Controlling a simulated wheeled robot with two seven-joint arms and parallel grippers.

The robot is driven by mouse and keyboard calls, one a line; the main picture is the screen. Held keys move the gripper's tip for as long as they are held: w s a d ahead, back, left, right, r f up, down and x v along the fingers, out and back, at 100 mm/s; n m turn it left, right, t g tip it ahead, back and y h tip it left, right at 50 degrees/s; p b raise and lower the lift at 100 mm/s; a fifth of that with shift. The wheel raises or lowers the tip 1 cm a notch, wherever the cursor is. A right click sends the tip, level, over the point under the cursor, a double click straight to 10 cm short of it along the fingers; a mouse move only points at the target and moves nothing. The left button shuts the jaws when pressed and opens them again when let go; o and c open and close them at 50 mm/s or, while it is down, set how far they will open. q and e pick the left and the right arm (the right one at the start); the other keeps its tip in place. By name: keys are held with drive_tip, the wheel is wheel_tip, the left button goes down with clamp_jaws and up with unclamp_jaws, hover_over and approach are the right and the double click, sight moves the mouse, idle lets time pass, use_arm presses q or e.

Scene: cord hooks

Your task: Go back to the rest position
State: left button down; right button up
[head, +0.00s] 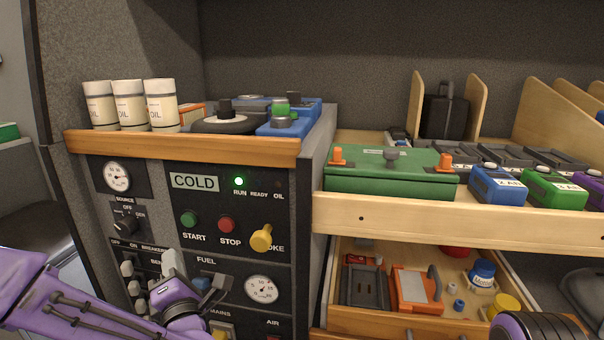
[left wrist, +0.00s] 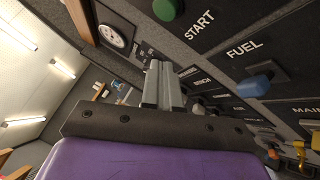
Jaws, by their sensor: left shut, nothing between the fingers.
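My left gripper (head: 172,264) is at the lower left in the head view, in front of the control panel (head: 220,215) near the breaker switches (head: 130,270). In the left wrist view the two grey fingers of my left gripper (left wrist: 163,85) are together with nothing between them. The green START button (head: 189,219), red STOP button (head: 228,223) and yellow choke knob (head: 261,238) are above and to the right of it. The blue fuel knob (left wrist: 254,86) is right of the fingers in the left wrist view. My right gripper is not in view.
White oil cans (head: 161,104) stand on the wooden ledge (head: 180,146) above the panel. A green case (head: 375,178) is on the shelf at right. An open drawer (head: 370,322) below holds an orange-framed tray (head: 415,290) and jars. A gauge (head: 262,289) is right of the gripper.

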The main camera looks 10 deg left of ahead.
use_arm(q)
drive_tip(key=s+d+f+m+g+h, duration=0.1)
drive_tip(key=s+f+m+g+h, duration=0.25)
drive_tip(key=f+m, duration=0.75)
drive_tip(key=s+d+f+m+g+h, duration=0.2)
drive_tip(key=s+f+m+h, duration=0.25)
drive_tip(key=f, duration=1.25)
drive_tip(key=s+a+f+m+g, duration=0.1)
drive_tip(key=s+f+m+g, duration=0.3)
drive_tip(key=s+f, duration=0.45)
drive_tip(key=s+a+f+m+g, duration=0.25)
drive_tip(key=s+f, duration=0.25)
drive_tip(key=s, duration=0.7)
wheel_tip(320, 180, up, 17)
drive_tip(key=g+p, duration=0.1)
drive_tip(key=p, duration=1.6)
drive_tip(key=shift+d+m, duration=0.3)
drive_tip(key=shift+m, duration=0.1)
